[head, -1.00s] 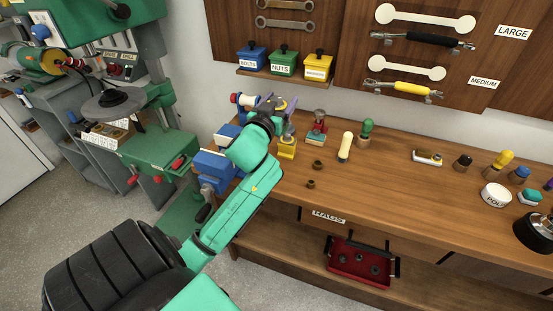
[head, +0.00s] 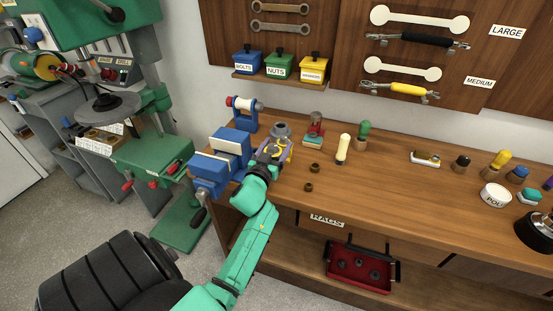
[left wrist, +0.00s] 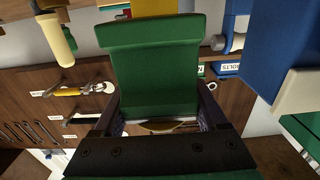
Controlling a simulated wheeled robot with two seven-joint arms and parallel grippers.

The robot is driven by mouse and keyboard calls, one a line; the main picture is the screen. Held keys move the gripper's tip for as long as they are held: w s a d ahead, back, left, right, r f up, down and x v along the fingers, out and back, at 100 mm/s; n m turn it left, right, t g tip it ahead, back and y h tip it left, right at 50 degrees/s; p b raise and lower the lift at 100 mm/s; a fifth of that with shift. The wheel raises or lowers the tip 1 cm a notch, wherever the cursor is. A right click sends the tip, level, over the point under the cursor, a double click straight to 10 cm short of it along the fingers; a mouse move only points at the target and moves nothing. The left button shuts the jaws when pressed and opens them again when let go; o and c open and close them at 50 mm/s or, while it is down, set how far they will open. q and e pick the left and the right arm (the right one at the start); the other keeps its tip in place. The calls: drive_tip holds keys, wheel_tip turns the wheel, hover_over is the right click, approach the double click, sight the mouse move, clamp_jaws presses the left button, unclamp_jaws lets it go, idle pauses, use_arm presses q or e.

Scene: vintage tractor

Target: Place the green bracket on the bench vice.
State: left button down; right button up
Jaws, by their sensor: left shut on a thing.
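The bench vice (head: 225,155) is blue with pale jaw plates and stands at the left end of the wooden bench in the head view. Its blue body also shows at the right of the left wrist view (left wrist: 285,45). The green bracket (left wrist: 155,65) fills the middle of the left wrist view, between the dark fingers of my left gripper (left wrist: 160,115). My left gripper is shut on it. In the head view my left gripper (head: 275,152) is just right of the vice, apart from its jaws as far as I can tell. The bracket is hidden there. My right gripper is not in view.
A blue stand with a white roll (head: 243,112) is behind the vice. A red-and-grey item (head: 315,130) and a cream-handled tool (head: 343,149) stand to the right. The bench middle is mostly clear.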

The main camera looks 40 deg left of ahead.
use_arm(q)
wheel_tip(320, 180, down, 4)
drive_tip(key=shift+r, duration=0.1)
drive_tip(key=shift+f+b, duration=0.25)
drive_tip(key=shift+b, duration=0.05)
unclamp_jaws()
drive_tip(key=shift+s, duration=0.1)
